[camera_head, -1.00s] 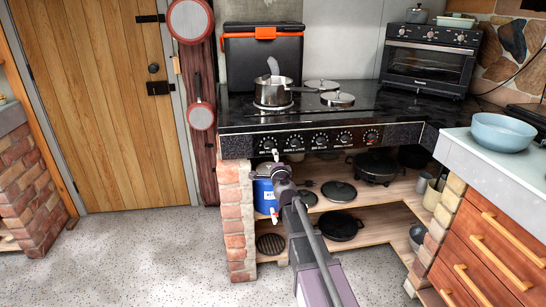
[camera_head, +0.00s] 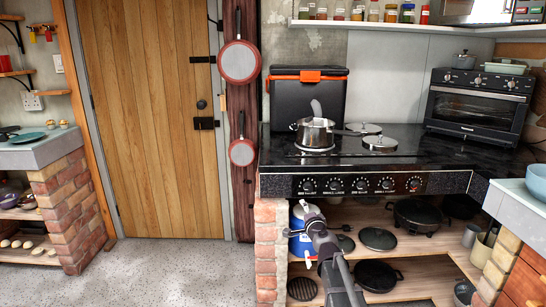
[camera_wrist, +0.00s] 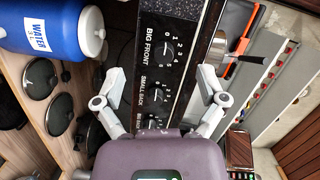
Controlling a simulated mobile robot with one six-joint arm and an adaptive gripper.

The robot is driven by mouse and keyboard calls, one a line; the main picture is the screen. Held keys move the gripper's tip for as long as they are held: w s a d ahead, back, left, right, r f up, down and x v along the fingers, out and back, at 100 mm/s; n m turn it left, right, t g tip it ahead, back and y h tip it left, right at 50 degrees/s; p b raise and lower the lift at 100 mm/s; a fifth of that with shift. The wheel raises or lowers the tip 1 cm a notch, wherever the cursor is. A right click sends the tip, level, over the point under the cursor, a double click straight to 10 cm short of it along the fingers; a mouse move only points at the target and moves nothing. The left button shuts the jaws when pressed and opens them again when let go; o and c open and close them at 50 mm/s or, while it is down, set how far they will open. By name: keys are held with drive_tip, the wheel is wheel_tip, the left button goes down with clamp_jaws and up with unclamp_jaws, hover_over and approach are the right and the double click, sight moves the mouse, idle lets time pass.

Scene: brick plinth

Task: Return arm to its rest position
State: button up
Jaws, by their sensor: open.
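My gripper (camera_head: 306,234) is in front of the shelves under the stove, beside the blue water container, with my arm reaching up from the bottom edge. In the wrist view my gripper (camera_wrist: 158,90) is open, its two fingers spread wide with nothing between them. Behind the fingers is the stove's black control panel (camera_wrist: 150,60), seen turned on its side with white lettering and knobs. The panel also shows in the head view (camera_head: 340,185).
A pot (camera_head: 314,133) stands on the stove top. The blue water container (camera_head: 299,245) and several pans sit on the shelves below. A brick pillar (camera_head: 268,250) borders the stove's left. Wooden drawers (camera_head: 522,280) stand at right. The floor (camera_head: 180,275) at left is clear.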

drive_tip(key=s+a+f+n+g+y, duration=0.35)
drive_tip(key=s+f+n+g, duration=0.7)
drive_tip(key=s, duration=0.45)
drive_tip(key=s+d+f+n+g+h, duration=0.1)
drive_tip(key=s+d+f+g+h, duration=0.25)
drive_tip(key=s, duration=0.45)
drive_tip(key=s+d+f+n+g+h, duration=0.2)
drive_tip(key=s+d+f+g+h, duration=0.15)
drive_tip(key=s, duration=0.45)
wheel_tip(320, 180, up, 29)
drive_tip(key=p, duration=2.9)
drive_tip(key=shift+d, duration=0.35)
drive_tip(key=shift+w+t, duration=0.1)
drive_tip(key=shift+t, duration=0.15)
